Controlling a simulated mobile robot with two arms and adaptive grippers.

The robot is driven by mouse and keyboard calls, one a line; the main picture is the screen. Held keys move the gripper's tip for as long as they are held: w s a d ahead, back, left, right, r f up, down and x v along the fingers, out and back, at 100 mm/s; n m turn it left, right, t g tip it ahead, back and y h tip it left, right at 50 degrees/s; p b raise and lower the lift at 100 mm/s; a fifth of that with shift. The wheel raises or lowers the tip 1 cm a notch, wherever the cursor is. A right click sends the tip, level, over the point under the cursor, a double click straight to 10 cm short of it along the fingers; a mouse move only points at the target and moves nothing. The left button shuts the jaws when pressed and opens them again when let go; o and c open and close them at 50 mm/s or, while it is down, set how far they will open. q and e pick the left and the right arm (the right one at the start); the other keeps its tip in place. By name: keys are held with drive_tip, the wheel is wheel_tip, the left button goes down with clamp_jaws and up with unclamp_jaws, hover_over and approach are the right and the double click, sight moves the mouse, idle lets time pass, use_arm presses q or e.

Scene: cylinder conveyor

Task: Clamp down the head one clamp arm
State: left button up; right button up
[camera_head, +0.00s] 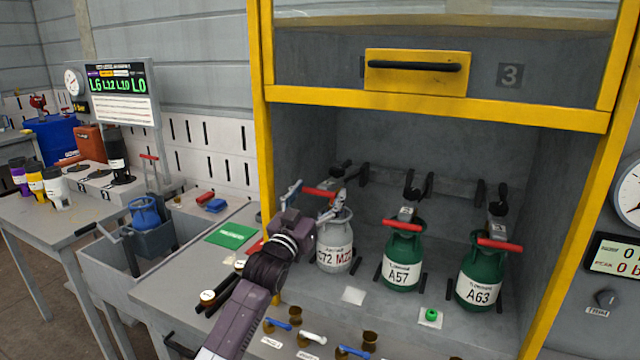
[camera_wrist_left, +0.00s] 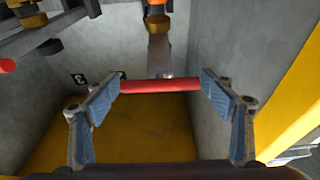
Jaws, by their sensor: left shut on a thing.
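The head one clamp arm ends in a red bar handle (camera_head: 320,191), at the leftmost station in the yellow-framed cabinet. A light grey cylinder (camera_head: 336,240) stands upright below it. My left gripper (camera_head: 317,203) comes in from the left at the handle. In the left wrist view, its blue-padded fingers close on the two ends of the red bar (camera_wrist_left: 160,86), and the metal clamp arm (camera_wrist_left: 160,55) runs away behind it. The gripper covers part of the clamp in the head view, so I cannot tell whether the clamp touches the cylinder. My right gripper is out of view.
Two green cylinders, A57 (camera_head: 403,257) and A63 (camera_head: 480,272), stand to the right under red-handled clamps. A raised yellow-framed guard (camera_head: 430,98) hangs above. Small blue and white levers (camera_head: 312,338) line the front. A bin (camera_head: 115,272) stands at left.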

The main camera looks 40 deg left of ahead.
use_arm(q)
drive_tip(key=shift+s+f+b, duration=0.1)
drive_tip(key=shift+f+b, duration=0.6)
drive_tip(key=shift+f, duration=1.85)
drive_tip(key=shift+d+f, duration=0.1)
drive_tip(key=shift+f, duration=0.05)
drive_tip(key=o, duration=1.7)
drive_tip(key=shift+r, duration=0.3)
drive_tip(key=v, duration=1.2)
